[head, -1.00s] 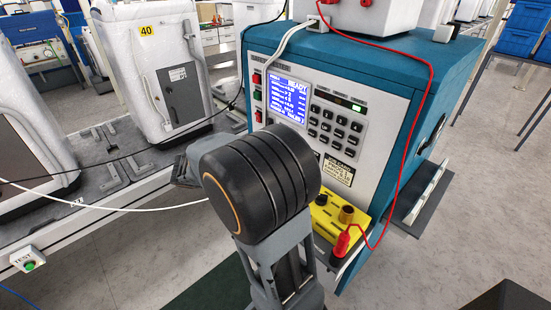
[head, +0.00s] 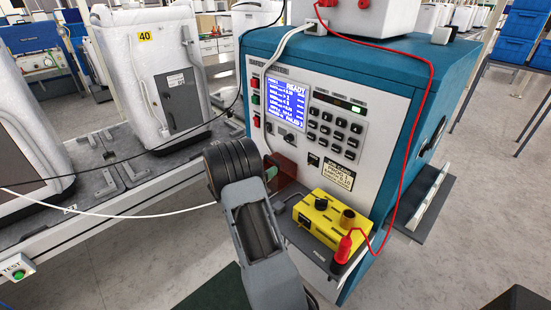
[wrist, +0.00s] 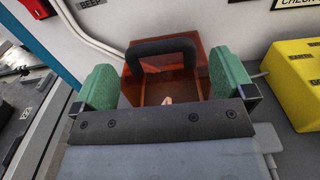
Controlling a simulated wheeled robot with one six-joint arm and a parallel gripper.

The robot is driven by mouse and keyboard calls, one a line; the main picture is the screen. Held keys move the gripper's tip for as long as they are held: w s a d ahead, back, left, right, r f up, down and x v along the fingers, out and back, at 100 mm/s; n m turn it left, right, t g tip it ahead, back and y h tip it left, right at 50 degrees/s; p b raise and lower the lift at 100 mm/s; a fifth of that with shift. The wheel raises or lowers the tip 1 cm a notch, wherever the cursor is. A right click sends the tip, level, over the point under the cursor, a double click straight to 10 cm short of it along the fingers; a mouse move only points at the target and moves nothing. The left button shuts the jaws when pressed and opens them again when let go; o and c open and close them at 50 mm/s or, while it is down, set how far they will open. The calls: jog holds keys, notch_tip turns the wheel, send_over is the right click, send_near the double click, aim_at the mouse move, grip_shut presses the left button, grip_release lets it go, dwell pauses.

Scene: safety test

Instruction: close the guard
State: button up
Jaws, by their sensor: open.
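The guard (wrist: 136,88) is a translucent red-orange cover with a black bar handle (wrist: 165,45) across it, in the middle of the wrist view. In the head view the guard (head: 288,168) shows partly, low on the front panel of the teal and white machine (head: 350,95), with my arm hiding part of it. My gripper (wrist: 164,80) is open, its two green finger pads at either side of the guard. I cannot tell whether the pads touch it. A small pale thing shows inside or behind the guard. The guard's exact angle is unclear.
A yellow box (head: 320,218) with a red plug (head: 343,247) sits close to the right of the guard. White appliances (head: 160,75) stand on a bench at the left.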

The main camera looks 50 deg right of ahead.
aim_at(276, 158)
jog(key=d, duration=0.6)
jog(key=shift+s+d, duration=0.25)
jog(key=shift+d, duration=0.1)
jog(key=shift+c, duration=0.3)
